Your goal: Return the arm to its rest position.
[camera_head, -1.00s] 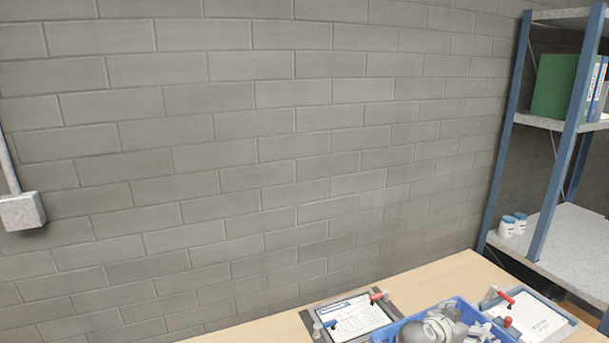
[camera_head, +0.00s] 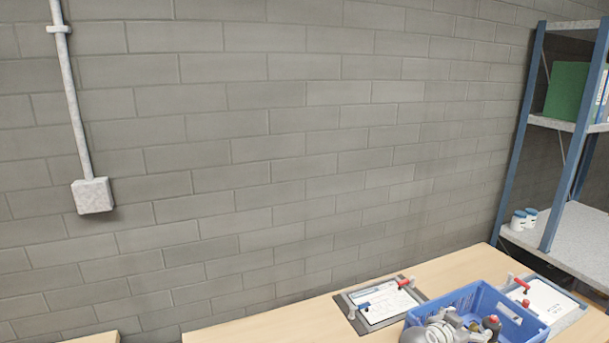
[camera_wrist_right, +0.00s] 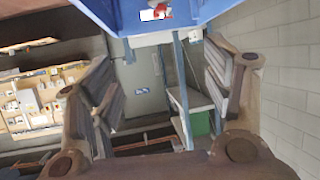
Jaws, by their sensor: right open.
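My right gripper (camera_wrist_right: 160,100) is open in the right wrist view, with its two fingers wide apart and nothing between them. The blue crate (camera_wrist_right: 205,8) shows at the top edge of that view, beyond the fingers and apart from them. In the head view the blue crate (camera_head: 535,328) stands on the wooden table (camera_head: 265,323). Grey rounded shapes at the bottom edge cover part of the crate's front; I cannot tell if they belong to my arm. My left gripper is in neither view.
A clamped white sheet on a dark board (camera_head: 381,304) lies left of the crate, and another clamped board (camera_head: 552,302) lies right of it. A blue-framed shelf (camera_head: 518,140) stands at the right. A conduit box (camera_head: 93,196) is on the block wall. The table's left part is clear.

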